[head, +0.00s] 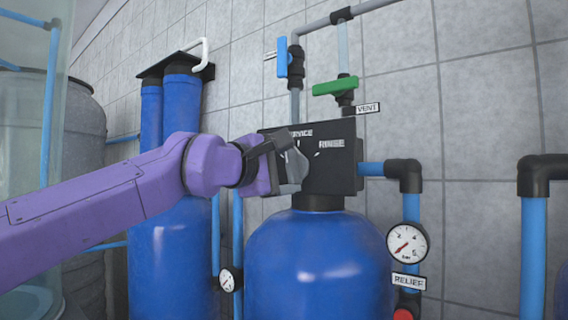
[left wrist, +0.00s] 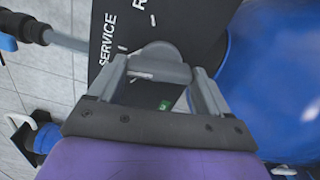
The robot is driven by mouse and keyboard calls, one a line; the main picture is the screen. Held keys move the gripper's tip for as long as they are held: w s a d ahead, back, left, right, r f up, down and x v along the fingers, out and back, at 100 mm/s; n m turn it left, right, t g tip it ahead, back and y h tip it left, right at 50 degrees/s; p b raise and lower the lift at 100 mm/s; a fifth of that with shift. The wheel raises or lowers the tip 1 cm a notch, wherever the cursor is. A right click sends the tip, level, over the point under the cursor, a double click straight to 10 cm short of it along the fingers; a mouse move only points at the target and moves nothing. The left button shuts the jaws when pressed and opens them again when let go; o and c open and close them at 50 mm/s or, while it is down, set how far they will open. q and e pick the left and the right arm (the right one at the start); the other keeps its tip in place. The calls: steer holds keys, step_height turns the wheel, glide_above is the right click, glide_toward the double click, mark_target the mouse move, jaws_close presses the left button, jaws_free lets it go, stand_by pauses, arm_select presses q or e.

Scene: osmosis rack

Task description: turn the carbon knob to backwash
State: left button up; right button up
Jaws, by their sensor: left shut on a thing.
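The black control box (head: 335,150) sits on top of the blue carbon tank (head: 318,262). Its face carries the labels SERVICE and RINSE; no backwash label shows, as my gripper covers part of the face. My left gripper (head: 288,172) is at the left part of that face, shut on the grey knob. In the left wrist view the knob (left wrist: 160,53) is between the two grey fingers of the gripper (left wrist: 162,80), close to the SERVICE label. Which mark the knob points to is hard to tell. My right gripper is not in view.
Above the box are a green-handled valve (head: 335,86) with a VENT label and a blue-handled valve (head: 283,62). A gauge (head: 407,243) and a RELIEF label (head: 409,282) are at right. Twin blue filter columns (head: 165,240) stand behind my arm. Tiled wall lies behind.

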arm_select(q)
steer(key=n, duration=0.9)
steer(key=shift+r+n, duration=0.1)
steer(key=shift+n, duration=0.3)
stand_by(0.4)
steer(key=o, duration=1)
steer(key=shift+s+a, duration=0.15)
steer(key=shift+s, duration=0.05)
steer(key=b+v, duration=0.4)
steer(key=v, duration=0.6)
